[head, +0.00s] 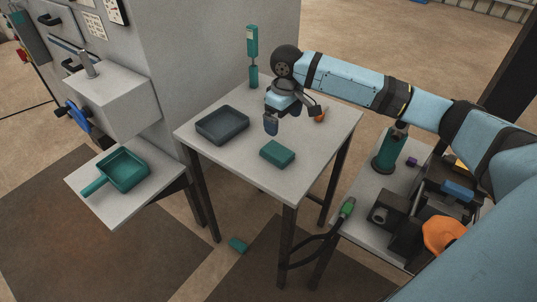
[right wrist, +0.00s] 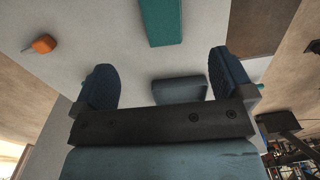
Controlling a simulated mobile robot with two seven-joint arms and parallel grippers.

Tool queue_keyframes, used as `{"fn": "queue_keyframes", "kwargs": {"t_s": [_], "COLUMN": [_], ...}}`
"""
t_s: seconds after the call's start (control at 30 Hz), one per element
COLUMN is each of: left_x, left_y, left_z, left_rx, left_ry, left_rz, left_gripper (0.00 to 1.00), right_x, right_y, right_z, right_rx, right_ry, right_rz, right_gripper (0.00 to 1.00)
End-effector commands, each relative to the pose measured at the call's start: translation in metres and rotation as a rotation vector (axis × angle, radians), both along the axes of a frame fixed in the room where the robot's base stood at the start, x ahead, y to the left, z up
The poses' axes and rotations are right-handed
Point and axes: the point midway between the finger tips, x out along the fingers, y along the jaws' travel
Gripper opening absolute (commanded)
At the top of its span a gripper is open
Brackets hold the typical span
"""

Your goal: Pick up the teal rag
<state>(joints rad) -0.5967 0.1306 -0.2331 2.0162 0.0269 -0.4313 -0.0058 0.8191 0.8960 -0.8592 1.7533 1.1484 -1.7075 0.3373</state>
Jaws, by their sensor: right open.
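A teal folded-looking block (head: 277,153), which I take to be the rag, lies on the grey table near its front edge. It also shows at the top of the right wrist view (right wrist: 163,20). My right gripper (head: 292,117) is above the table, just behind the teal block, open and apart from it. In the right wrist view its two dark blue fingers (right wrist: 160,85) are spread wide with nothing held between them. The block lies beyond the fingertips. My left gripper is not in view.
A dark tray (head: 222,138) sits left on the table (head: 250,190). An upright teal tool (head: 252,45) stands behind, and an orange object (head: 319,117) lies right. A teal pan (head: 124,170) rests on the left shelf; a small teal piece (head: 238,245) is on the floor.

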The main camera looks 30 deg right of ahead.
Motion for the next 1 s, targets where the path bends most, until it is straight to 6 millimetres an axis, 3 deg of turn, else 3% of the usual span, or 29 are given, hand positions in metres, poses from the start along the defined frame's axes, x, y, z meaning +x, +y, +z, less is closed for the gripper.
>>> {"fn": "queue_keyframes", "kwargs": {"t_s": [0.17, 0.43, 0.77, 1.0], "left_x": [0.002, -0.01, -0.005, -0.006], "left_y": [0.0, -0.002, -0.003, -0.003], "left_z": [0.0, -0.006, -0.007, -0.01], "left_rx": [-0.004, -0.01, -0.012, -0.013], "left_ry": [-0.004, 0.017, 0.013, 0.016], "left_rz": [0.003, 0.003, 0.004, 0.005], "left_gripper": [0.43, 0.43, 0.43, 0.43], "right_x": [-0.001, -0.001, -0.002, -0.004], "right_y": [-0.006, -0.005, -0.003, 0.001], "right_z": [-0.015, -0.067, -0.09, -0.125], "right_rx": [-0.012, -0.01, -0.009, -0.009], "right_ry": [0.016, 0.015, 0.012, 0.012], "right_rz": [-0.01, -0.009, -0.008, -0.009], "right_gripper": [0.99, 0.99, 0.99, 0.99]}}
